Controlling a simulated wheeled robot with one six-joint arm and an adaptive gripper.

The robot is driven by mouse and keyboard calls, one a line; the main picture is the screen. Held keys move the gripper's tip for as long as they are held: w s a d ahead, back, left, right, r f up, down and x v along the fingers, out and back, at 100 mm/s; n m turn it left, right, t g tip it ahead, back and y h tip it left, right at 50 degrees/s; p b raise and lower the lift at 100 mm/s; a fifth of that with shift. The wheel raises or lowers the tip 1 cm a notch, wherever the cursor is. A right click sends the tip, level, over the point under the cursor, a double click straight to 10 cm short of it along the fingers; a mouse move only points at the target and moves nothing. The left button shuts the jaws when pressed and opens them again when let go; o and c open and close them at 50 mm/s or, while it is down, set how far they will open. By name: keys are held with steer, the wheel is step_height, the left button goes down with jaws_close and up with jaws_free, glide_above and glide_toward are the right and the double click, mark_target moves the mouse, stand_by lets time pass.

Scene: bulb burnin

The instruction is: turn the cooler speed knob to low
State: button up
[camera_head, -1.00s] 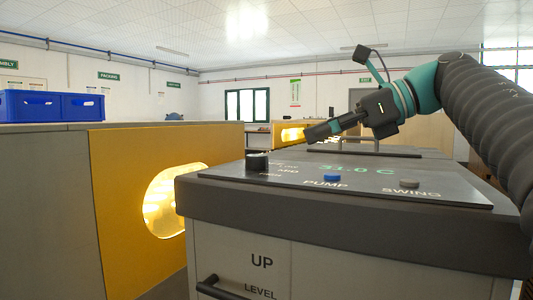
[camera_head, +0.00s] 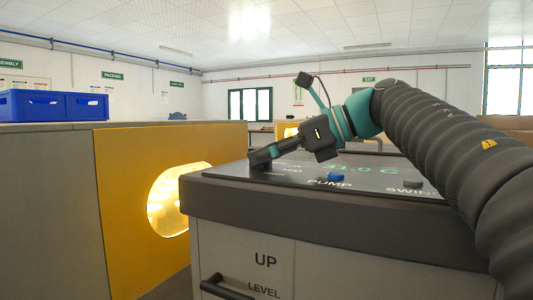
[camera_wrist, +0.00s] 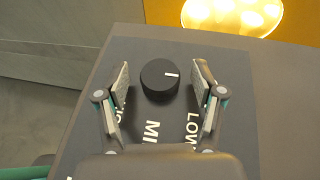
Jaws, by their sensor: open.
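The cooler speed knob (camera_wrist: 160,82) is a round black knob in the wrist view. Its white pointer line points to the right of the picture. The labels MID and LOW show below it, and a third label is partly covered by the left finger. My gripper (camera_wrist: 161,80) is open, with one finger on each side of the knob and a visible gap to it on both sides. In the head view my gripper (camera_head: 262,156) is over the left end of the cooler's top panel (camera_head: 300,182) and largely hides the knob.
A blue PUMP button (camera_head: 334,177) and a grey SWING button (camera_head: 413,182) sit right of the knob. A yellow panel (camera_head: 125,215) with a glowing window (camera_head: 175,200) stands left of the cooler. A blue crate (camera_head: 50,105) rests on the cabinet behind.

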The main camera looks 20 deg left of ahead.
steer(key=c, duration=1.1)
steer(key=shift+c, duration=0.2)
steer(key=shift+s+m+t, duration=0.1)
steer(key=shift+m+t, duration=0.2)
steer(key=shift+s+m+t+b, duration=0.15)
steer(key=shift+m+t+b, duration=0.4)
steer(key=shift+t, duration=0.25)
steer(key=m+t, duration=0.2)
steer(key=shift+s+r+m+t, duration=0.1)
steer(key=shift+s+m+t, duration=0.15)
steer(key=shift+t, duration=0.15)
steer(key=shift+a+m+t+h+p, duration=0.1)
steer(key=shift+m+t+h+p, duration=0.2)
steer(key=shift+m+t+h, duration=0.55)
steer(key=shift+a+m+t+h+p, duration=0.1)
steer(key=shift+m+t+h+p, duration=0.2)
steer(key=shift+m+t, duration=0.9)
steer(key=shift+m+t+h, duration=0.35)
steer(key=shift+t, duration=0.1)
steer(key=o, duration=1.1)
steer(key=shift+o, duration=0.2)
steer(key=shift+d, duration=0.1)
